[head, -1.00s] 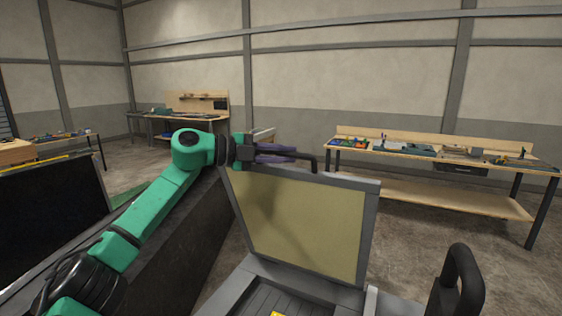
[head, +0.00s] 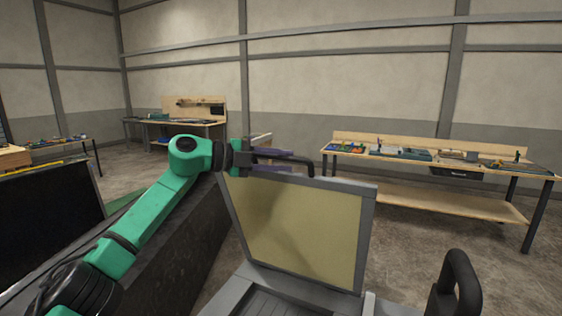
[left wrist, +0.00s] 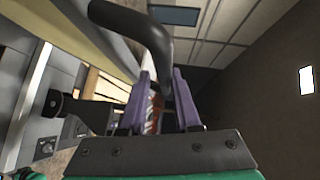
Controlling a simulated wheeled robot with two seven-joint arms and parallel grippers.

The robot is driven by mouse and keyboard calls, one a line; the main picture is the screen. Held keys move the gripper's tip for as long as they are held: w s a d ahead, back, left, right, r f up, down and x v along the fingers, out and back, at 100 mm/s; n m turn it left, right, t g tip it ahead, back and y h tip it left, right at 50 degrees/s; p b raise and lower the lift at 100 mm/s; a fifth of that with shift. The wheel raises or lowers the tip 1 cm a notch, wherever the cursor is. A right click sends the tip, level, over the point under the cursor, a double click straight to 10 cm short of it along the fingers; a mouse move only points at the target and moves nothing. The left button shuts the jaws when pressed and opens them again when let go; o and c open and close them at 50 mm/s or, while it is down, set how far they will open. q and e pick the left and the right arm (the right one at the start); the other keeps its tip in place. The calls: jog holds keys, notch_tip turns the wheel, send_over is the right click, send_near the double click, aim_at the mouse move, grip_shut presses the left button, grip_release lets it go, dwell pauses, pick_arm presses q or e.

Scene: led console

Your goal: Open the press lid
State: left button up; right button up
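The press lid (head: 300,230) stands raised and nearly upright, a grey frame around a yellowish panel, hinged on the grey press base (head: 275,285). A black bent handle (head: 307,163) is at its top edge; it looms large in the left wrist view (left wrist: 140,30). My left gripper (head: 287,159) is at the lid's top left edge, beside the handle. Its purple fingers (left wrist: 160,100) are apart, with the handle's end showing in or just beyond the gap; contact is unclear. My right gripper is out of view.
A black loop-shaped handle (head: 460,280) stands at the lower right. A dark panel (head: 50,210) is at the left. A workbench (head: 440,165) with several items is at the back right, another (head: 190,122) at the back left. Open floor lies between.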

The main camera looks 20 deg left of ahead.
aim_at(254, 161)
pick_arm(q)
jog(key=b+v, duration=0.1)
jog(key=v, duration=0.1)
jog(key=b+v, duration=0.1)
jog(key=v, duration=0.1)
jog(key=b+v, duration=0.1)
jog(key=v, duration=0.1)
jog(key=shift+s+a+f+b, duration=0.1)
jog(key=shift+a+f+b, duration=0.15)
jog(key=shift+f+b, duration=0.05)
jog(key=b+v, duration=0.1)
jog(key=v, duration=0.7)
jog(key=shift+r, duration=0.35)
